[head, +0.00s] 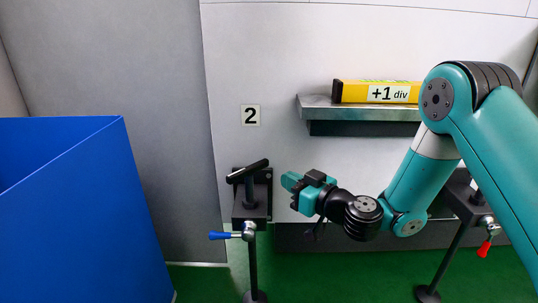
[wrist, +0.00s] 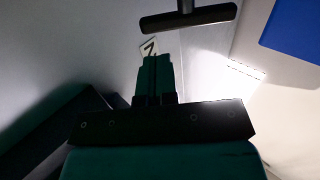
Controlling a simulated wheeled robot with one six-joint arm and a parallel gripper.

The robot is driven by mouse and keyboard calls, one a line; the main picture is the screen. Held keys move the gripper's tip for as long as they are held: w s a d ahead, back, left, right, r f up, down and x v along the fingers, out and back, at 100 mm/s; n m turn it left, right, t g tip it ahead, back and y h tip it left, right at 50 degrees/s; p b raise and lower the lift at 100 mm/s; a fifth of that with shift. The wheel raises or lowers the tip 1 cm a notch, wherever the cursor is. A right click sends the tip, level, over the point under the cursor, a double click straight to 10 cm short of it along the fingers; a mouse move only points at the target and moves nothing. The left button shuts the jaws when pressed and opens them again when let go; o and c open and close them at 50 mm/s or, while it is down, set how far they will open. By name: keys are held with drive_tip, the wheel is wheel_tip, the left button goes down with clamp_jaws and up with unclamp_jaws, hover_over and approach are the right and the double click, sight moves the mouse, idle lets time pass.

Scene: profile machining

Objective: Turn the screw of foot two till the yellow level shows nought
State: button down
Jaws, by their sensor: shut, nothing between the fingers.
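The yellow level (head: 352,92) lies on the grey ledge and its label reads +1 div. Foot two stands below the "2" sign (head: 250,115), with a dark bracket (head: 252,208) and a thin post. Its screw has a black T-bar handle (head: 248,171) on top, lying slantwise; the bar also shows in the wrist view (wrist: 188,18). My gripper (head: 287,181) is shut and empty, just right of the T-bar and apart from it. In the wrist view its closed fingers (wrist: 157,62) point toward the "2" sign, with the bar beyond their tips.
A lever with a blue grip (head: 221,236) sticks out left from foot two's post. A big blue bin (head: 80,220) stands at the left. Another foot with a red-gripped lever (head: 484,248) is at the right, partly behind my arm. The green floor (head: 340,275) is clear between the feet.

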sight(262, 167)
drive_tip(key=p+x, duration=0.3)
drive_tip(key=x, duration=0.2)
drive_tip(key=shift+w+a, duration=0.15)
drive_tip(key=shift+a, duration=0.1)
drive_tip(key=shift+w+a, duration=0.45)
drive_tip(key=shift+w, duration=0.1)
